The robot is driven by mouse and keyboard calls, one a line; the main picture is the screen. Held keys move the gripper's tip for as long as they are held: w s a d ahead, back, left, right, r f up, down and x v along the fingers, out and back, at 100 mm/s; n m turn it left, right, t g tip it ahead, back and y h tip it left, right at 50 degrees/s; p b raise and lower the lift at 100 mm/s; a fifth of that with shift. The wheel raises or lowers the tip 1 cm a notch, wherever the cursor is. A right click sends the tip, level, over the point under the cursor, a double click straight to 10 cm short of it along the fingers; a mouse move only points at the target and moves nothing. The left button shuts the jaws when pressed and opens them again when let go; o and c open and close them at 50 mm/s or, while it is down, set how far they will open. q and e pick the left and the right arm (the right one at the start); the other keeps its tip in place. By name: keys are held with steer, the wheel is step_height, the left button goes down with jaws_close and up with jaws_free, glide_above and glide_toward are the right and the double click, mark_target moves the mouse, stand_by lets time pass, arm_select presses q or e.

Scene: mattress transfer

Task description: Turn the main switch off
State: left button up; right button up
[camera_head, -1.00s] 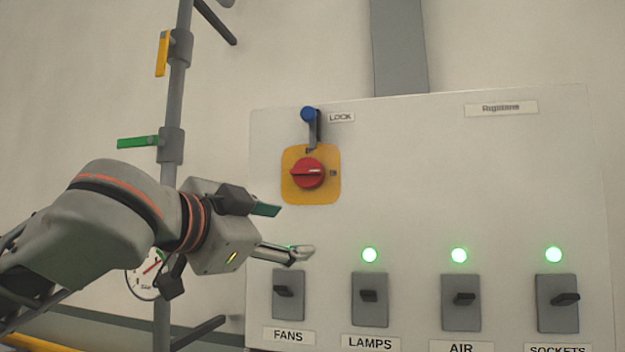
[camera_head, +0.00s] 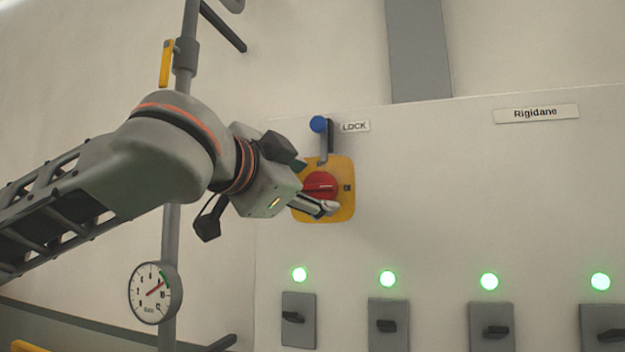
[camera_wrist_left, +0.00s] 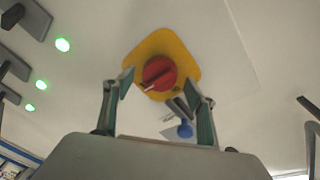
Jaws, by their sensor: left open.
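The main switch is a red rotary knob (camera_head: 320,186) on a yellow plate (camera_head: 340,211), on the upper left of a pale panel. In the left wrist view the knob (camera_wrist_left: 159,73) lies ahead, between the fingertips in the picture. A blue-tipped lock lever (camera_head: 319,125) stands above the knob, beside a LOCK label; its blue tip (camera_wrist_left: 185,130) shows by one finger in the wrist view. My left gripper (camera_head: 318,188) is open and empty, in front of the plate and partly covering it. I cannot tell whether it touches the knob. My right gripper is not in view.
A pipe with a yellow-handled valve (camera_head: 167,63) and a round gauge (camera_head: 155,293) stands left. The panel right of the knob is clear.

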arm_select(q)
steer(key=shift+w+d, duration=0.15)
steer(key=shift+w, duration=0.3)
steer(key=c, duration=1.1)
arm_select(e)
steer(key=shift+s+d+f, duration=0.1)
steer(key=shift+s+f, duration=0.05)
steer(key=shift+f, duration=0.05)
